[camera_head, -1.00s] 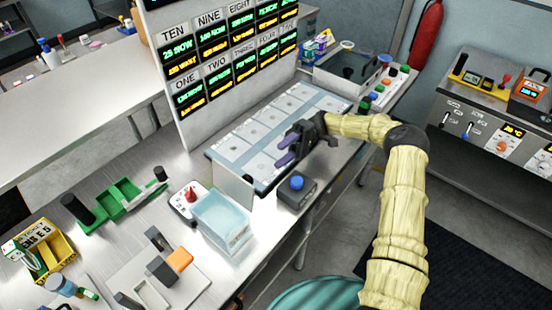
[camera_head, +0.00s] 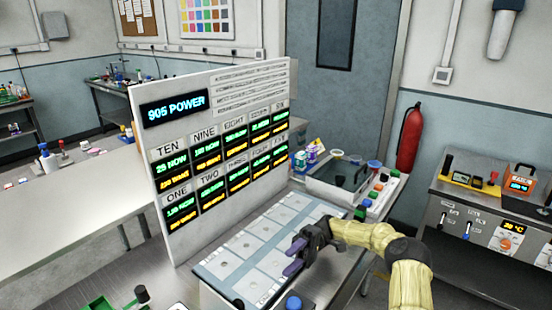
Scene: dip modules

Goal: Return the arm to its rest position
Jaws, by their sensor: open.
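My gripper (camera_head: 297,258) is at the end of my pale yellow arm (camera_head: 375,238), in the lower middle of the view. Its dark body carries purple-tipped fingers, which are apart with nothing visible between them. It is above the right part of a flat tray (camera_head: 237,292) of pale square tiles. The arm reaches in from the lower right and is bent at a dark joint.
A display board (camera_head: 222,150) with numbered readouts stands behind the tray. A blue button (camera_head: 293,303) is at the bottom edge. A grey bin (camera_head: 340,180) and small coloured items are at the back right. A side bench (camera_head: 480,215) holds instruments.

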